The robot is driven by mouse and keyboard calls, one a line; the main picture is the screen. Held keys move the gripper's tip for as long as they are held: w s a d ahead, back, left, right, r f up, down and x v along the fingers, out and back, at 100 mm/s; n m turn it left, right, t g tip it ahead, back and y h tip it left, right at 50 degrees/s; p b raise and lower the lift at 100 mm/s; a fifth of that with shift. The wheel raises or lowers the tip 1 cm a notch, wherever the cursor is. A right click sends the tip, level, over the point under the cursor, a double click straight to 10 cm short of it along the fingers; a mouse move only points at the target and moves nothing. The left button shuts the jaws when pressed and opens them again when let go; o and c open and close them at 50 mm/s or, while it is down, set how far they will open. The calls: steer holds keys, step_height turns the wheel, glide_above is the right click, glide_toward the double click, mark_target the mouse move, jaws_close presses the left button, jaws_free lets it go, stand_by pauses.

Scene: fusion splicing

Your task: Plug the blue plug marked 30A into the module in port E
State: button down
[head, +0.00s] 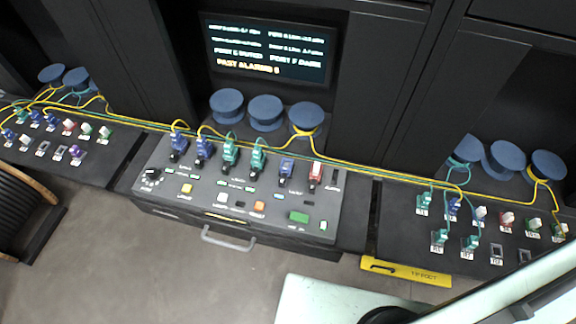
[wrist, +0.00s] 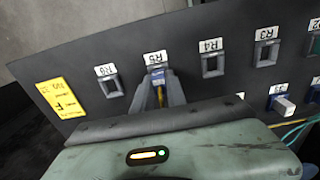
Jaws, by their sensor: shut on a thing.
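My gripper (wrist: 160,88) shows in the wrist view, its two grey fingers closed on a small blue plug (wrist: 157,76). The plug is at the port labelled R5, with a bit of yellow between the fingers behind it. I cannot tell how deep it sits, and no 30A mark is readable. In the head view, the central console (head: 150,205) carries a row of modules: blue and green ones with cables, then a blue module (head: 286,168) and a red one (head: 316,172) without visible cables. Their port letters are too small to read, so port E is not certain. My gripper is hidden in the head view.
In the wrist view, empty ports R6 (wrist: 110,87) and R4 (wrist: 212,65) flank the held plug. Another plug (wrist: 283,106) stands to the right. In the head view, side panels (head: 400,215) carry more plugs; yellow cables run across. A screen (head: 268,50) hangs above.

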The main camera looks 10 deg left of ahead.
steer(key=shift+r+p, duration=3.05)
steer(key=shift+f, duration=0.15)
